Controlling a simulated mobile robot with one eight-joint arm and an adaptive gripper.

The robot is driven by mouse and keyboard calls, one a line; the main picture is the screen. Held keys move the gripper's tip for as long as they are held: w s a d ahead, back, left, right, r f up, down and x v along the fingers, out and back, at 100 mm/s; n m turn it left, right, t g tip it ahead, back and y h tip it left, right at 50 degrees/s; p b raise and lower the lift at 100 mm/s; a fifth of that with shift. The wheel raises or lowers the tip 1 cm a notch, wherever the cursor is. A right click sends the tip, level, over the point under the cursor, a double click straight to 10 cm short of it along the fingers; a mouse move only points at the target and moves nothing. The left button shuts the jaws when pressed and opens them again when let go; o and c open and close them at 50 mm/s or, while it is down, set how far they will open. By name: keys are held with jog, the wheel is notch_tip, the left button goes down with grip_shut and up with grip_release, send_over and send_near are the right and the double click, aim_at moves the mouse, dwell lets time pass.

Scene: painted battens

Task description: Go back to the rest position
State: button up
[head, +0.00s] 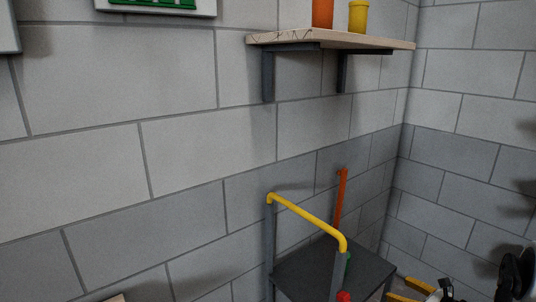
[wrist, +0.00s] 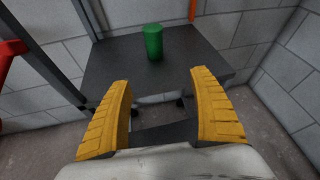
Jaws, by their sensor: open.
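My gripper (wrist: 162,80) is open in the wrist view, with two ribbed yellow fingers spread wide and nothing between them. In the head view its yellow fingertips (head: 408,290) show at the lower right edge, beside the dark cart. A green cylinder (wrist: 153,42) stands upright on the dark top of the cart (wrist: 105,62), beyond my fingertips and apart from them. In the head view only a sliver of the green cylinder (head: 348,262) shows behind the cart's post.
The cart has a yellow handle (head: 308,220) on grey posts. An orange upright (head: 340,200) rises at its back. A wall shelf (head: 300,38) above holds an orange cylinder (head: 322,12) and a yellow cylinder (head: 358,17). Grey block walls meet in a corner. Something red (wrist: 12,50) is at the left.

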jog(key=s+a+r+n+g+h, duration=0.1)
jog(key=s+a+r+n+g, duration=0.15)
jog(key=a+r+n, duration=0.65)
jog(key=s+a+r+n+g+h, duration=0.15)
jog(key=s+a+r+n, duration=0.25)
jog(key=a+r, duration=0.5)
jog(key=s+a+r+n+h, duration=0.1)
jog(key=s+a+r+n, duration=0.1)
jog(key=s+n, duration=0.3)
jog(key=s+a+r+n+h, duration=0.1)
jog(key=s+n, duration=0.4)
jog(key=s, duration=0.5)
jog(key=s+a+r+n+h, duration=0.1)
jog(key=s+a+r+n, duration=0.2)
jog(key=s, duration=0.4)
jog(key=a+n, duration=0.1)
jog(key=n, duration=0.1)
jog(key=shift+s+n+g, duration=0.2)
jog(key=shift+n+g, duration=0.1)
jog(key=shift+g, duration=0.1)
jog(key=shift+h, duration=0.25)
